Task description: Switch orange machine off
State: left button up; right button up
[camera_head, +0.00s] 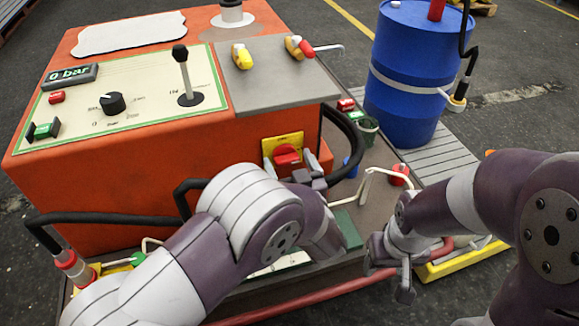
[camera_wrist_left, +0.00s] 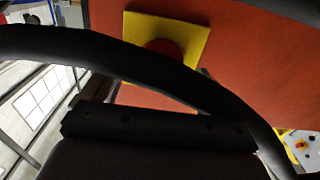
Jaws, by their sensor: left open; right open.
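The orange machine (camera_head: 110,195) fills the left and middle of the head view. Its red rotary switch (camera_head: 287,155) on a yellow plate (camera_head: 284,142) is on the front face near the right corner. The yellow plate also shows in the left wrist view (camera_wrist_left: 193,32), with the red switch (camera_wrist_left: 165,47) partly hidden by a dark curved hose. My left gripper (camera_head: 316,180) is open just below and right of the switch; whether it touches is not clear. My right gripper (camera_head: 394,268) is open and empty, low and right of the machine.
A black hose (camera_head: 352,140) loops beside the switch and crosses the left wrist view. The panel carries a black knob (camera_head: 112,103), a lever (camera_head: 185,75) and a "0 bar" display (camera_head: 69,76). A blue barrel (camera_head: 414,75) stands at right. A red bar runs along the front.

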pick_arm(q)
jog(key=c, duration=1.1)
jog(key=shift+o, duration=0.2)
